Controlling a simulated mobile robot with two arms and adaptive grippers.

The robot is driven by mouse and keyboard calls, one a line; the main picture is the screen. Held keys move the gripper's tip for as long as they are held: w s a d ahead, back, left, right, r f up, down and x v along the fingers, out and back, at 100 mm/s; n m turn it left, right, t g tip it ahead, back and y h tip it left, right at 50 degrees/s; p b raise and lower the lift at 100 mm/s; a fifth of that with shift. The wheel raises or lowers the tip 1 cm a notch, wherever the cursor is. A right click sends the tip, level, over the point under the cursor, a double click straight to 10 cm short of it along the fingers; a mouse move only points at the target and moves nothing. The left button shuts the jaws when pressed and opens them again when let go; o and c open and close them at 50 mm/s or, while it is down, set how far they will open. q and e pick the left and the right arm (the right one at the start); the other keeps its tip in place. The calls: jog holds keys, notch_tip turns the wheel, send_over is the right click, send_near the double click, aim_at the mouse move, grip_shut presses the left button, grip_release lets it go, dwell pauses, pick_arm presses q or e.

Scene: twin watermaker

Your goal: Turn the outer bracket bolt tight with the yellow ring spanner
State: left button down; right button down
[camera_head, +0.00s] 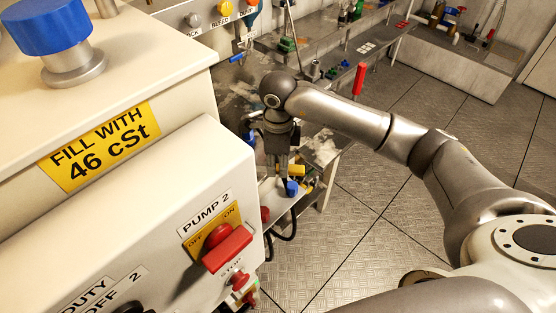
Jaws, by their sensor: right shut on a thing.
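My right arm reaches in from the right, and its gripper (281,177) points down beside the far corner of the pump cabinet. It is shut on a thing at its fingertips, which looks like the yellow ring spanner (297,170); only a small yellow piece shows. A blue part (291,188) is right below it. The outer bracket bolt cannot be made out; the gripper and the cabinet corner hide much of that spot. My left gripper is not in view.
The cream pump cabinet (150,210) with a red PUMP 2 switch (227,248) fills the left, close to the gripper. A blue cap (45,22) stands on top. A workbench (345,75) with tools and a red handle (359,79) is behind. The floor (350,235) at right is clear.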

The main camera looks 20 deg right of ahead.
jog(key=shift+f+b, duration=1.05)
jog(key=shift+f, duration=0.8)
jog(key=shift+b, duration=0.55)
jog(key=shift+f+b, duration=1)
jog(key=shift+f, duration=0.2)
